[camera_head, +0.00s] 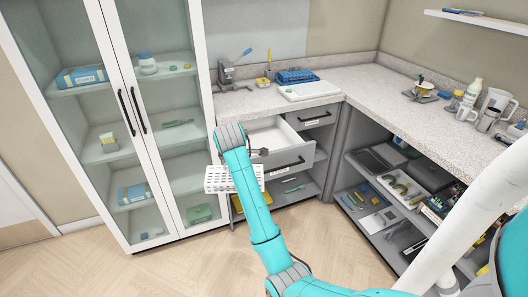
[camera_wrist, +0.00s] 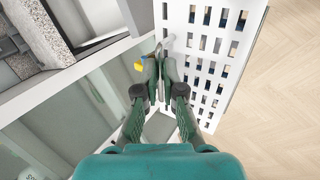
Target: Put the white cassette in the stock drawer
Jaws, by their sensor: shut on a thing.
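The white cassette (camera_head: 221,181), a slotted box, hangs in the air in front of the drawer unit. In the wrist view its slotted face (camera_wrist: 213,45) fills the upper right beside my fingers. My gripper (camera_wrist: 163,58) is shut on the cassette near its edge; in the head view my arm hides much of the gripper. The stock drawer (camera_head: 283,143) is pulled open below the counter, to the right of the cassette. Its white inside shows in part, and my arm covers its left side. Its label cannot be read.
A glass-door cabinet (camera_head: 128,110) stands close on the left. The counter (camera_head: 240,100) above the drawer holds a microscope (camera_head: 228,75) and a white tray (camera_head: 308,90). Open shelves (camera_head: 375,195) with tools lie to the right. The floor (camera_head: 200,268) in front is clear.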

